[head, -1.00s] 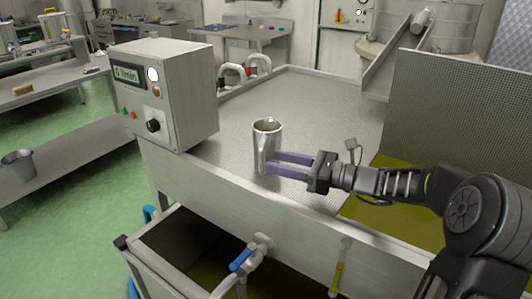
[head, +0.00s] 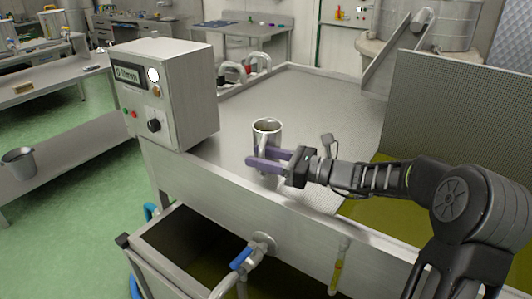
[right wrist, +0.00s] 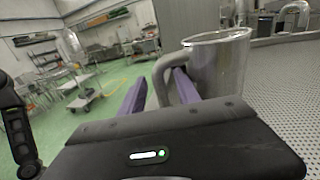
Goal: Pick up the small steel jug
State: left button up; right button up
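The small steel jug (head: 267,132) stands upright on the perforated metal top, near its front edge. In the right wrist view the jug (right wrist: 222,65) is at the upper right, with its handle (right wrist: 160,78) toward the left. My right gripper (head: 263,158) is at the jug's handle side, its purple fingers level and pointing left. In the right wrist view the fingers are apart, one on each side of the handle, with a gap between the left finger and the handle. Part of the lower jug is hidden behind the fingers. My left gripper is not in view.
A grey control box (head: 167,92) stands left of the jug. A sloped perforated panel (head: 460,125) rises at the right over an olive-coloured bath. A blue-handled valve (head: 243,258) sticks out at the front below. The metal top behind the jug is clear.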

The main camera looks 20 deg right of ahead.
jog(key=shift+c, duration=0.5)
grip_shut()
jog(key=shift+r, duration=0.1)
dwell(0.7)
